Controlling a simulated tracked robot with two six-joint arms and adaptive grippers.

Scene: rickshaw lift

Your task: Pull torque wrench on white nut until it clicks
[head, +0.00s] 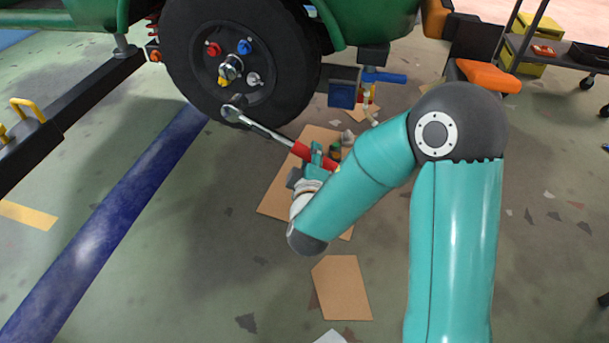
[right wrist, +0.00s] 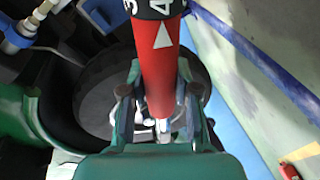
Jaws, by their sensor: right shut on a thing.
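The torque wrench (head: 268,132) has a silver shaft, a ratchet head and a red handle. My right gripper (head: 322,160) is shut on the red handle. In the right wrist view the handle (right wrist: 162,75) stands between the two fingers, with a white triangle and a black numbered band. The wrench head (head: 233,113) shows in front of the tyre's lower part, below the hub. The white nut (head: 254,79) is at the lower right of the wheel hub. In the picture the wrench head appears apart from it. My left gripper is not in view.
The wheel (head: 190,62) also carries red, blue and yellow nuts around its hub. Cardboard sheets (head: 341,287) lie on the floor. A dark beam (head: 80,98) is at left, and a shelf cart (head: 560,50) stands at upper right. The foreground floor is mostly clear.

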